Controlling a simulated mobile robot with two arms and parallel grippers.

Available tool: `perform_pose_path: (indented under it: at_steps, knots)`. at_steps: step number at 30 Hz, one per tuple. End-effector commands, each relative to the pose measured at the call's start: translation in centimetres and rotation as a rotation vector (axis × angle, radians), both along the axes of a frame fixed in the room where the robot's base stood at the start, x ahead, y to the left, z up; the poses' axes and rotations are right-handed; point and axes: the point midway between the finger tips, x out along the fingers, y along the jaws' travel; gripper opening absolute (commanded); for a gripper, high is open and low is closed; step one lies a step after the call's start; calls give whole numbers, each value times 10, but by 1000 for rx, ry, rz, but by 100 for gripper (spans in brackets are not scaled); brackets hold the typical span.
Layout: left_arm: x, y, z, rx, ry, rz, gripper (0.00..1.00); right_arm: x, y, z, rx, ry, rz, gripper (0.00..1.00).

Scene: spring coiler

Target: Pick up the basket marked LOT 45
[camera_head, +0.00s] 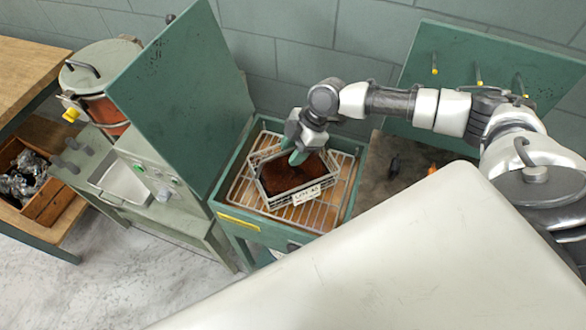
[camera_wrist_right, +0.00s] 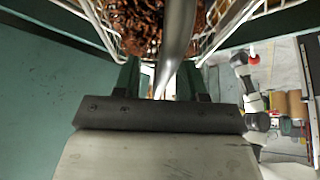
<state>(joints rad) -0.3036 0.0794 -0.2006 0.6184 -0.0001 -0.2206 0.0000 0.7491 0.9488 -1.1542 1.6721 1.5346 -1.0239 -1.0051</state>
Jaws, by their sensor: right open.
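The basket (camera_head: 284,201) is a wire basket filled with dark brown material. A white label (camera_head: 306,195) reading LOT 45 is on its front side. It sits on a wire rack (camera_head: 240,190) inside an open green cabinet. My right gripper (camera_head: 299,155) is open at the basket's back part, above the contents. In the right wrist view, a curved metal bar (camera_wrist_right: 178,40), seemingly the basket's handle, runs between the open fingers (camera_wrist_right: 163,80); I cannot tell whether they touch it. The basket's wire sides and brown contents (camera_wrist_right: 140,25) show beyond. My left gripper is not in view.
A green raised lid (camera_head: 180,90) stands left of the basket. A dark bench top (camera_head: 385,185) with small items lies to the right. A large pale surface (camera_head: 400,270) fills the foreground. A wooden box of metal parts (camera_head: 45,205) is at far left.

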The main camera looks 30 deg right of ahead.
Motion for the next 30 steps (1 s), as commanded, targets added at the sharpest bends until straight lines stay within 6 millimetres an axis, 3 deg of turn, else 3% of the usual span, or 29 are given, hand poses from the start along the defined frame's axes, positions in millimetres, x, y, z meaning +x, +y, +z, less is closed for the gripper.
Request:
perform_pose_path:
  at_steps: [10, 18, 19, 30]
  knots:
    - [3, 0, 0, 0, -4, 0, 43, 0, 0, -1, 0, 0, 0, 41]
    - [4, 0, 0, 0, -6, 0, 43, 0, 0, -1, 0, 0, 0, 2]
    - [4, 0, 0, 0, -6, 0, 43, 0, 0, -1, 0, 0, 0, 0]
    - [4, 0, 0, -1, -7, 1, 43, 0, 0, -1, 1, 0, 0, 0]
